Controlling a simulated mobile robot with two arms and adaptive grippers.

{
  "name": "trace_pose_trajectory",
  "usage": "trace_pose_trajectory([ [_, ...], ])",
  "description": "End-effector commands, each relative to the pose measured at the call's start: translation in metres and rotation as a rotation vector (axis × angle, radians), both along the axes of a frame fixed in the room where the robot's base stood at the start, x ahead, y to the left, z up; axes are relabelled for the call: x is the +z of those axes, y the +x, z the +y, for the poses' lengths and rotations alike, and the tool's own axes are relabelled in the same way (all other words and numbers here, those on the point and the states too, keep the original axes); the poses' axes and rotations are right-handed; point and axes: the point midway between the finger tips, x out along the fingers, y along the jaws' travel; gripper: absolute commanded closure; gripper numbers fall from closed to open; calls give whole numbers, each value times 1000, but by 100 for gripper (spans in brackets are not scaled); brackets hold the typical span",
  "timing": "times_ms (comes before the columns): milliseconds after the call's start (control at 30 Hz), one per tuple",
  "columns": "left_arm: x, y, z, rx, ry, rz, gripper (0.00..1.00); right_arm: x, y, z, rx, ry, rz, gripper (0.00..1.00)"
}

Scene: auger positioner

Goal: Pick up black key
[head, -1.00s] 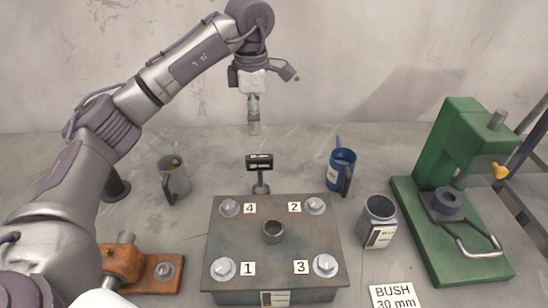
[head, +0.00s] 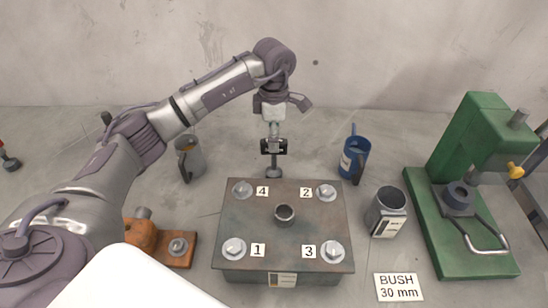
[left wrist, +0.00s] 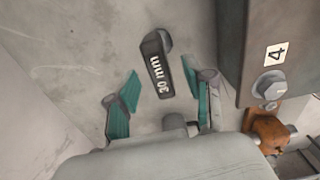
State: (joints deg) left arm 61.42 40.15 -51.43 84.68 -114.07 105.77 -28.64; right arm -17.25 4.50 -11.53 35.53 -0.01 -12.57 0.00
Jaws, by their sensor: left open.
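The black key (head: 265,146) stands upright on a small round grey base behind the metal block in the head view. In the left wrist view the black key (left wrist: 157,62) shows a white "30 mm" label and lies just ahead of the fingertips, roughly between them. My left gripper (head: 273,132) hangs pointing down directly over the key, and its fingers partly overlap it in the head view. In the left wrist view my left gripper (left wrist: 160,105) has its teal finger pads spread apart, with nothing held. Contact with the key cannot be told. My right gripper is not in view.
The metal block (head: 316,226) with numbered bolts stands in front of the key. A grey mug (head: 190,160) is to its left, a blue mug (head: 354,157) to its right. A grey container (head: 386,212), a green press (head: 463,150) and an orange fixture (head: 140,236) stand farther out.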

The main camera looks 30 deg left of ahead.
Motion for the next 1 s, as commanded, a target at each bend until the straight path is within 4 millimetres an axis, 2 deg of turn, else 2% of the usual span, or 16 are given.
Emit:
trace_pose_trajectory([
  [33,-5,-1,0,-1,-1,5,48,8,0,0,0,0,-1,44],
  [200,-22,0,0,0,0,0,48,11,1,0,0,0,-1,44],
  [433,-25,0,0,-1,0,-1,48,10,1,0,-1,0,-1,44],
  [733,-24,0,0,-1,0,-1,98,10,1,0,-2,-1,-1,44],
  [1000,-23,1,0,-1,-1,-3,100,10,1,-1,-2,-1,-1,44],
])
